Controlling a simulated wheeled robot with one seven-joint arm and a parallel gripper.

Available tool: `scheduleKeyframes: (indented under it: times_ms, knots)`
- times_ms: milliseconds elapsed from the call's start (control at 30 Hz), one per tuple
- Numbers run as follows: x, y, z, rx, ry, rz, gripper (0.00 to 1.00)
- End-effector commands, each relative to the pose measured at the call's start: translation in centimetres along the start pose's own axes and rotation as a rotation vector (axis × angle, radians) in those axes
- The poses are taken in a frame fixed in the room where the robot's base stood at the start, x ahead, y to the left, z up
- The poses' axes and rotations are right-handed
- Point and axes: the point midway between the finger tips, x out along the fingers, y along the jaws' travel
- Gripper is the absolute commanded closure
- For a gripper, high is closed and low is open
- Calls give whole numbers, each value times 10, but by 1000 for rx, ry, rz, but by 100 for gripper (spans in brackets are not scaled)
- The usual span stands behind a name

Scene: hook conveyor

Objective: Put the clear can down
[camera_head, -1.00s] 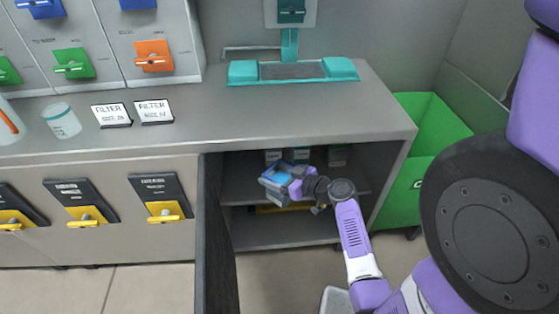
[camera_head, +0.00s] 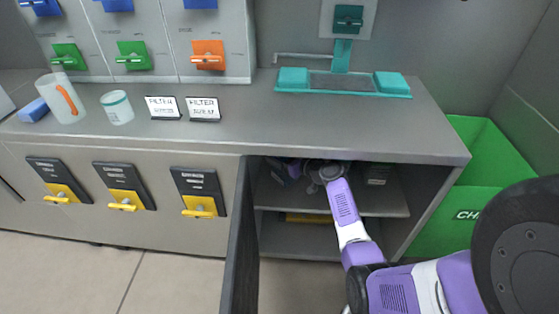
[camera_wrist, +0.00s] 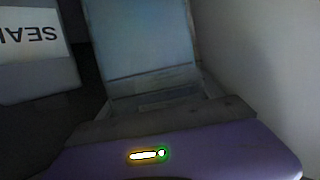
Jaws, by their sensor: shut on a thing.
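My gripper (camera_head: 292,168) is inside the open cabinet, under the counter, near the left part of the upper shelf (camera_head: 385,205). It is shut on the clear can, a pale blue, box-like container (camera_wrist: 145,45) that fills the middle of the wrist view. The can is mostly hidden under the counter edge in the head view. In the wrist view its lower end meets the dark fingers above my purple gripper body. I cannot tell whether the can touches the shelf.
A can with a white "SEAL" label (camera_wrist: 35,45), upside down in the picture, stands left of the held can. Another dark can (camera_head: 377,174) stands on the shelf's right. The open cabinet door (camera_head: 243,240) juts out on the left. A green bin (camera_head: 480,200) stands right.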

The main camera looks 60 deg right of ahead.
Motion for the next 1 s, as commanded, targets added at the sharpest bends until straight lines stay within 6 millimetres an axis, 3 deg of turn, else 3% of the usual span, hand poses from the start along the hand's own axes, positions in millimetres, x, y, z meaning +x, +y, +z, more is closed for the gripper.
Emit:
scheduleKeyframes:
  times_ms: [167,400,933,967,1000]
  knots:
    - [12,0,-6,-2,4,-1,96]
    - [23,0,24,1,2,0,96]
    - [25,0,31,-1,4,0,96]
    - [24,0,32,-1,0,-1,20]
    - [24,0,32,-1,0,-1,12]
